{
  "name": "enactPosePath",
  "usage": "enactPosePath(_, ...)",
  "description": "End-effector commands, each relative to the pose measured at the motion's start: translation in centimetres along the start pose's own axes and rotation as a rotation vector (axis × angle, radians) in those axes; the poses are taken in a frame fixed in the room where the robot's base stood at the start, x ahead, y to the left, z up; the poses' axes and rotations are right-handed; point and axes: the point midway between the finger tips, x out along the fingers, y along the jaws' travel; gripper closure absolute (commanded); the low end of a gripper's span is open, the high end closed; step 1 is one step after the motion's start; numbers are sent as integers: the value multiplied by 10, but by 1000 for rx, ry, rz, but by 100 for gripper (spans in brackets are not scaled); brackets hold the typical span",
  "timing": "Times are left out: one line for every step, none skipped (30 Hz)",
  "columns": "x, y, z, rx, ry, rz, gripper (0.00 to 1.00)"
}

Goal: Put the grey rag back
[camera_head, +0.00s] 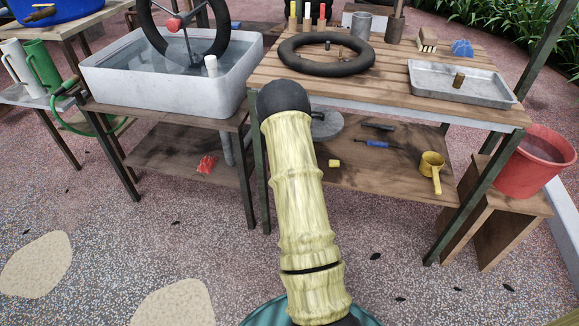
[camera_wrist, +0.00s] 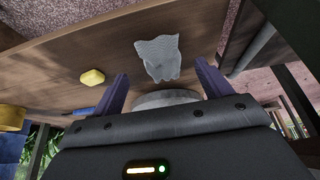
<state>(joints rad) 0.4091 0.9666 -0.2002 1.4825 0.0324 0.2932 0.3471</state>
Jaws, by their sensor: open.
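The grey rag (camera_wrist: 158,56) shows in the wrist view as a pale, crumpled, finely textured cloth on the brown wooden lower shelf (camera_wrist: 110,48). My gripper (camera_wrist: 161,72) is open, with its two dark purple fingers spread. The rag appears just beyond the fingertips, roughly between them; I cannot tell the exact gap, and nothing is held. In the head view my arm stands in the middle and hides the rag and my gripper.
A yellow block (camera_wrist: 92,77) lies beside the rag; a round grey disc (camera_head: 327,125) is close by. A yellow scoop (camera_head: 432,167) and a blue-handled tool (camera_head: 377,144) share the shelf. Above, the bench (camera_head: 390,91) holds a black tyre (camera_head: 291,55) and metal tray (camera_head: 438,88). A red bucket (camera_head: 538,160) stands right.

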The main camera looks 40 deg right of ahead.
Motion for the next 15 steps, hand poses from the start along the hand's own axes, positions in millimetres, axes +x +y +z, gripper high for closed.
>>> enactPosePath(-6,-1,6,-1,-1,0,23)
enactPosePath(-7,-1,10,-1,-2,0,23)
enactPosePath(-10,-1,15,-1,-1,0,23)
enactPosePath(-11,0,19,-1,-2,1,23)
enactPosePath(-13,0,23,-1,-2,1,23)
enactPosePath(-16,-1,28,-1,-2,0,23)
enactPosePath(-18,-1,33,-2,-2,0,23)
enactPosePath(-20,-1,36,-2,-1,-1,23)
enactPosePath(-22,-1,42,-2,-2,0,23)
enactPosePath(-24,0,46,-2,-2,0,23)
enactPosePath(-26,0,50,-2,-2,0,23)
enactPosePath(-28,-1,56,-2,-2,0,23)
enactPosePath(-30,-1,60,-2,-2,0,23)
enactPosePath(-31,-1,63,-2,-1,0,23)
enactPosePath(-33,0,67,-1,-1,0,23)
